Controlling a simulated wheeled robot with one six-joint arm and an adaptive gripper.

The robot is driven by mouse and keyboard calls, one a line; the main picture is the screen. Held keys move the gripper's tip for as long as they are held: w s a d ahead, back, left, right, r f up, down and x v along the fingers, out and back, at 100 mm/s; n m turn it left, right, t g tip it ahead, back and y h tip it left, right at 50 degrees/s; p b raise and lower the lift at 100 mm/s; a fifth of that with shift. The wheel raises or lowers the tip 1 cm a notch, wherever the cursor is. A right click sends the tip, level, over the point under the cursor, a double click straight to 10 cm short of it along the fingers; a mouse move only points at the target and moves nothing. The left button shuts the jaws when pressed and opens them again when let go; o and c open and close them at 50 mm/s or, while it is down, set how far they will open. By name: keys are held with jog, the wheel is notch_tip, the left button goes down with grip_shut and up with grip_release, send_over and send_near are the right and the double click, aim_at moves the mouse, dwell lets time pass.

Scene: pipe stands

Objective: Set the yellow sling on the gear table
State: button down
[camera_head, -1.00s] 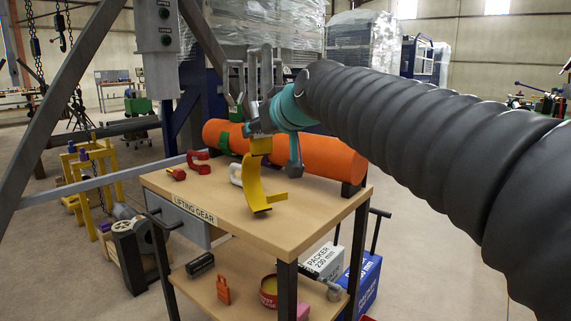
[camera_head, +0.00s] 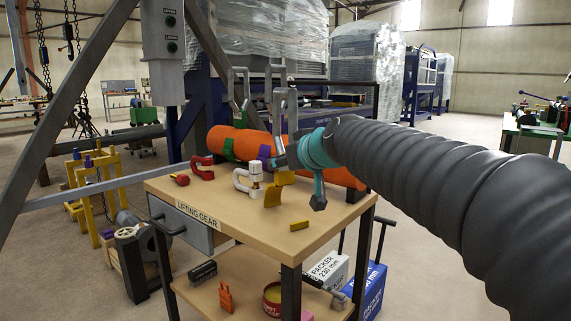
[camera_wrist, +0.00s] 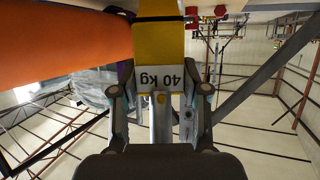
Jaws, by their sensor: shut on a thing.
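The yellow sling (camera_head: 272,196) hangs from my gripper (camera_head: 284,174) over the gear table (camera_head: 215,195), which carries a "LIFTING GEAR" label. The gripper is shut on the sling. In the wrist view, a yellow part of the sling (camera_wrist: 160,45) with a white "40 kg" label lies between the fingers of my gripper (camera_wrist: 162,100). A separate-looking yellow strip (camera_head: 299,225) lies on the tabletop near the front right. I cannot tell whether it is part of the sling. Whether the hanging part touches the tabletop is unclear.
A red shackle (camera_head: 203,169), a small red item (camera_head: 180,179) and a white shackle (camera_head: 242,184) sit on the table's back left. An orange pipe (camera_head: 340,176) with green and purple bands runs behind the table. The front middle of the tabletop is mostly clear.

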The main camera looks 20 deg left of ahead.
jog(key=shift+f, duration=0.1)
jog(key=c, duration=0.6)
grip_release()
jog(key=shift+r, duration=0.2)
jog(key=b+v, duration=0.1)
jog(key=v, duration=1.1)
jog(key=s+d+f+m+g+h, duration=0.1)
jog(key=s+d+f+m+h, duration=0.2)
jog(key=s+d+f, duration=0.4)
jog(key=s+d+f+m+g+h, duration=0.1)
jog(key=s+d+f+m+h, duration=0.2)
jog(key=s+d+f, duration=0.4)
jog(key=s+d+f+m+g+h, duration=0.2)
jog(key=s+d+f, duration=0.6)
jog(key=d+f, duration=0.6)
notch_tip(320, 180, down, 3)
jog(key=shift+f+m+h, duration=0.2)
jog(key=shift+m+h, duration=0.3)
jog(key=shift+h, duration=0.3)
